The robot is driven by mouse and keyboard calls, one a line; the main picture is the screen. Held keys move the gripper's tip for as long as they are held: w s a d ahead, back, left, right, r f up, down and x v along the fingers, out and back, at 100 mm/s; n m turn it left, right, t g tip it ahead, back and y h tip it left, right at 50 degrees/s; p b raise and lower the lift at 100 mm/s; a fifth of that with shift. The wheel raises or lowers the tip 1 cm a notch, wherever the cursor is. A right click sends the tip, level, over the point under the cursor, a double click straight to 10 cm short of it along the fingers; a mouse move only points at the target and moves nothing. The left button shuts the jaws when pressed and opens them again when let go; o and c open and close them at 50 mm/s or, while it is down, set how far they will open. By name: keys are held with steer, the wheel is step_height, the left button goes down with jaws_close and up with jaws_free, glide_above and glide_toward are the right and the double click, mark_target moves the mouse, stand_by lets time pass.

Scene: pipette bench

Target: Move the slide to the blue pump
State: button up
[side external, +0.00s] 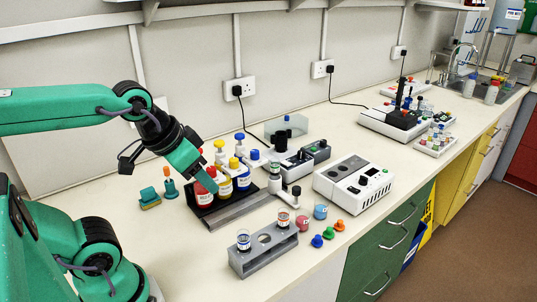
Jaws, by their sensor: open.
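A grey rail (240,208) runs along the front of a black stand holding red (204,198), yellow (225,187) and blue (243,179) bottles. At the rail's right end stands a small clear, dark-banded piece (275,178), which looks like the slide's carriage with a vial. The blue pump appears to be the blue-labelled bottle at the right of the stand; its top is partly crowded by other pump heads. My gripper (207,182) is open, pointing down over the red bottle at the stand's left end. It hides part of that bottle and is apart from the carriage.
A grey rack (262,252) with two vials stands in front. Pink (303,224) and blue (320,211) cups and several coloured knobs (328,233) lie to its right. A white instrument (353,185) stands beyond.

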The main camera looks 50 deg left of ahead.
steer(key=shift+w+r, duration=0.1)
steer(key=n+g, duration=0.5)
glide_above(297, 188)
steer(key=f, duration=1)
steer(key=shift+s+f, duration=0.3)
steer(key=shift+w+f+g, duration=0.3)
steer(key=shift+f, duration=0.1)
steer(key=shift+f, duration=0.1)
steer(key=shift+f, duration=3.85)
